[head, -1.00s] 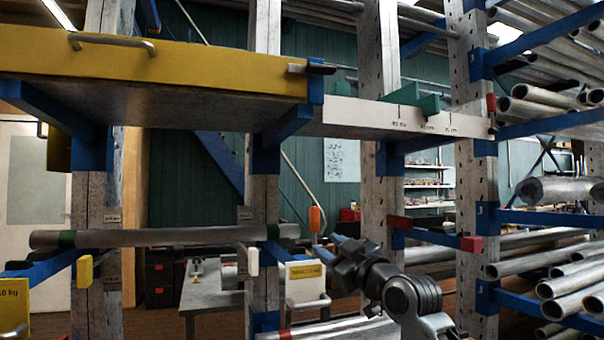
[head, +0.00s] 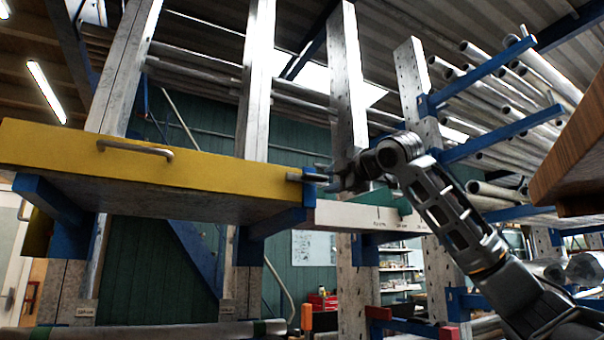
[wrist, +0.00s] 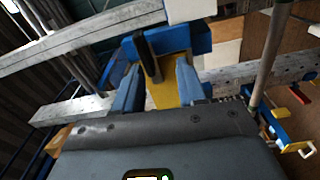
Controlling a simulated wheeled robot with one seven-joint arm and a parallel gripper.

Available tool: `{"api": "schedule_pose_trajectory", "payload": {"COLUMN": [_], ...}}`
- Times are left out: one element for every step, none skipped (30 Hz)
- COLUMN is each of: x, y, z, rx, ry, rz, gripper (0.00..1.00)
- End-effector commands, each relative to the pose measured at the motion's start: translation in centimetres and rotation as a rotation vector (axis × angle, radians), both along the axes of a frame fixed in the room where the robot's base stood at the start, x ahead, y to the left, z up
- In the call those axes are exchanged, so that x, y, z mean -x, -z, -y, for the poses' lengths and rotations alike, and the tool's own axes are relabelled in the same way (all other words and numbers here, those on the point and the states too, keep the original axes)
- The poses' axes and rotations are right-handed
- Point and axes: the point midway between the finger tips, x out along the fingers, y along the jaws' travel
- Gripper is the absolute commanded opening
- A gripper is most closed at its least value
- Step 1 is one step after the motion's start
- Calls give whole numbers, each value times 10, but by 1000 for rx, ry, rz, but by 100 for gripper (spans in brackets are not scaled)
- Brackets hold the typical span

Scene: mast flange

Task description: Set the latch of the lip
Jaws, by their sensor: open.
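The yellow lip (head: 190,172) runs across the left of the head view, with a grey bar handle on its face. The latch (head: 294,177) is a small metal bar at the lip's right end, beside a blue bracket (head: 310,190). My gripper (head: 326,178) is at this end, its fingers pointing left towards the latch. In the wrist view my gripper (wrist: 158,72) is open. The latch's black grip (wrist: 147,58) shows between the fingertips, nearer the left finger. The yellow lip (wrist: 166,93) and blue bracket (wrist: 200,38) lie beyond. I cannot tell whether a finger touches the grip.
A white graduated board (head: 345,215) with a green piece (head: 378,200) extends right from the lip, just below my gripper. Perforated posts (head: 347,80) stand behind. Blue arms with metal pipes (head: 500,65) fill the upper right. A wooden surface (head: 570,160) juts in at right.

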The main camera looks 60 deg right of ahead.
Motion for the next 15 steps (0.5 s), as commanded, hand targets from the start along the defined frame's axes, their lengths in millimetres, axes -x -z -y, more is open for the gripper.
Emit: {"api": "schedule_pose_trajectory", "payload": {"x": [7, 9, 12, 14, 15, 15, 15, 14, 11, 8, 5, 0, -4, -8, -14], "y": [-11, -15, -19, -22, -23, -25, -26, -27, -27, -28, -28, -28, -28, -28, -28], "z": [0, 0, 0, 0, 0, 0, 1, 2, 3, 5, 7, 10, 12, 15, 18], "rx": [26, 36, 48, 56, 60, 65, 67, 67, 67, 67, 66, 65, 66, 65, 64], "ry": [23, 32, 43, 49, 53, 57, 59, 59, 60, 60, 60, 60, 59, 59, 58], "rz": [-22, -33, -45, -53, -58, -63, -66, -67, -67, -67, -67, -68, -67, -67, -68], "gripper": [40, 40, 40, 40, 40, 40, 40, 40, 40, 40, 40, 40, 40, 40, 40]}}
